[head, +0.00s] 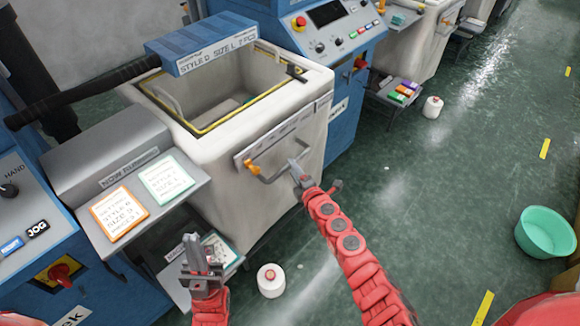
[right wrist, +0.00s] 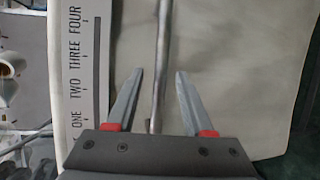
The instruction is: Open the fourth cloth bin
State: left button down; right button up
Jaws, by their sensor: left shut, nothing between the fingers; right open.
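A pale cloth bin (head: 225,190) with an open, yellow-edged top stands in the middle of the head view. A metal bar handle (head: 275,179) with an orange end is on its front, below a label strip. In the right wrist view, the bar (right wrist: 163,40) runs between the fingers of my right gripper (right wrist: 160,75), beside a scale (right wrist: 88,60) reading ONE to FOUR. My right gripper (head: 299,172) is open around the bar, not closed on it. My left gripper (head: 196,250) is shut and empty, low in front of a side shelf. Which bin number this is, I cannot tell.
An orange card (head: 119,213) and a green card (head: 166,178) lie on a grey shelf at left. White yarn cones (head: 271,281) (head: 433,107) stand on the green floor. A green basin (head: 545,232) is at right.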

jog(key=shift+b+x, duration=0.5)
jog(key=shift+x, duration=1.2)
grip_shut()
jog(key=shift+d+f, duration=0.1)
